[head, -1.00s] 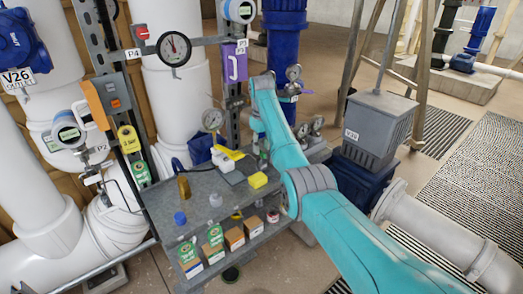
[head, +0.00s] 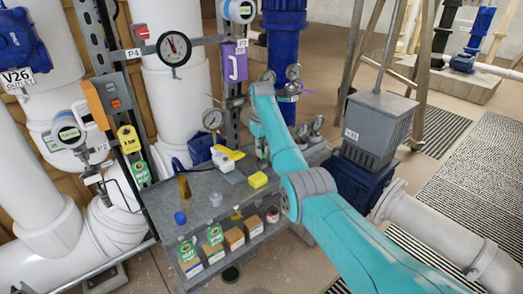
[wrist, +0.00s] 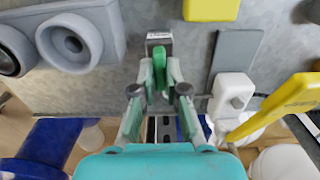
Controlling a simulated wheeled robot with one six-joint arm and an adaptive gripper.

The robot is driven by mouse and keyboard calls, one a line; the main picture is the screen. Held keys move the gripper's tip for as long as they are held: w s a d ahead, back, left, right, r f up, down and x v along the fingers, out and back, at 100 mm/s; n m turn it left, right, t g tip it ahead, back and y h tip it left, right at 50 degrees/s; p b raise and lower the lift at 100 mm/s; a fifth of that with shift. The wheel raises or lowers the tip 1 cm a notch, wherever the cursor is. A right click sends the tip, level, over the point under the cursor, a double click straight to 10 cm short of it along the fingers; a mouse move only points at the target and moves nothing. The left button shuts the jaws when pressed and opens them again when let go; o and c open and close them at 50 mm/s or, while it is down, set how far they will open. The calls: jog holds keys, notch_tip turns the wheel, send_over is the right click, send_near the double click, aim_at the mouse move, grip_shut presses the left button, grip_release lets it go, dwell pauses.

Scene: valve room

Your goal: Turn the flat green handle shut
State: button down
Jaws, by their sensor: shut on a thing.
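The flat green handle (wrist: 159,75) shows in the wrist view as a narrow green bar between my fingertips, in front of a small grey block with a pale label. My gripper (wrist: 160,82) is shut on it, with one finger on each side. The fingers cover part of the handle, and its far end meets the grey block. In the head view my arm comes in from the right, and its wrist is over the right back part of the grey bench (head: 212,191). I cannot make out the green handle in the head view.
A white valve (wrist: 233,92) with a yellow lever (wrist: 287,103) stands close right of my gripper. A grey round fitting (wrist: 74,43) is at its left. A yellow block (head: 257,180) lies on the bench.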

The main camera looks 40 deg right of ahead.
jog(key=m, duration=0.8)
jog(key=shift+m, duration=0.3)
jog(key=m, duration=0.4)
jog(key=shift+m, duration=2.5)
jog(key=c, duration=1.2)
grip_release()
jog(key=shift+r, duration=0.1)
